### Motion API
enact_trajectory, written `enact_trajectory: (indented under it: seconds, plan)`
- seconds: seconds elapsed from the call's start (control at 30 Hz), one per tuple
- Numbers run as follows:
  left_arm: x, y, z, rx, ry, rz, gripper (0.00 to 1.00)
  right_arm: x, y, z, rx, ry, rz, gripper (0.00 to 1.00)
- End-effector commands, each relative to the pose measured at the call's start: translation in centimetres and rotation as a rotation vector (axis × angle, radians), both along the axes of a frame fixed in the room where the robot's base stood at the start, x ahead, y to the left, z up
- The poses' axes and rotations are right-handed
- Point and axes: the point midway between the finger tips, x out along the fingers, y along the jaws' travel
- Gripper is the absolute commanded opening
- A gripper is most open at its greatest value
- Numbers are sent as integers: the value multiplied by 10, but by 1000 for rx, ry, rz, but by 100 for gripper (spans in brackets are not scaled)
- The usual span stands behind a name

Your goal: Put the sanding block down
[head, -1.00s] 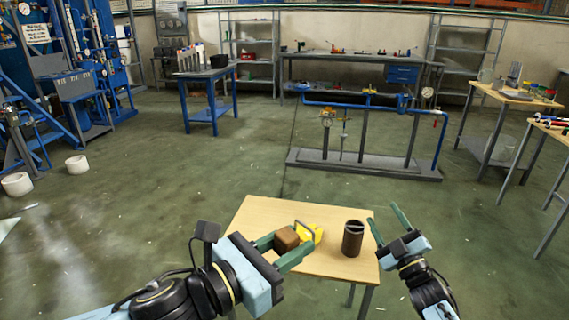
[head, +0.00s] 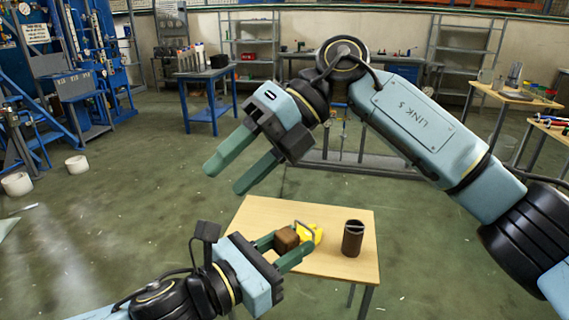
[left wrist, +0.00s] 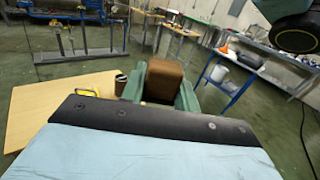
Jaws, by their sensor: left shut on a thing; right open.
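The brown sanding block (head: 286,239) is held between the green fingers of my left gripper (head: 293,241). In the head view it overlaps the wooden table (head: 262,214), left of its middle. In the left wrist view the block (left wrist: 165,80) sits between both fingers, with the table (left wrist: 35,110) lying to the left. The head view does not show how far the block is above the tabletop. My right gripper (head: 222,180) is open and empty, raised in front of the table's far side, its arm coming in from the right.
A yellow object with a grey loop (head: 308,234) lies just beyond the block. A dark brown cylinder (head: 352,240) stands to its right. The table's front left and far right parts look bare. A pipe stand (head: 340,172) is behind, partly hidden by my right arm.

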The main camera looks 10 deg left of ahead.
Motion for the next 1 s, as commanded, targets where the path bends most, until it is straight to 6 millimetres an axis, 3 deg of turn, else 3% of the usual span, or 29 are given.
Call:
enact_trajectory:
  seconds: [0.2, 0.4, 0.67, 1.0]
  plan:
    - [0, 0, 0, 0, 0, 0, 8, -6, -28, -4, -468, -328, 5, 53]
    - [0, 0, 0, 0, 0, 0, 8, 2, -53, 4, -713, -497, -56, 53]
    - [0, 0, 0, 0, 0, 0, 8, 5, -61, -6, -780, -541, -79, 53]
    - [0, 0, 0, 0, 0, 0, 8, 5, -61, -70, -777, -535, -77, 53]
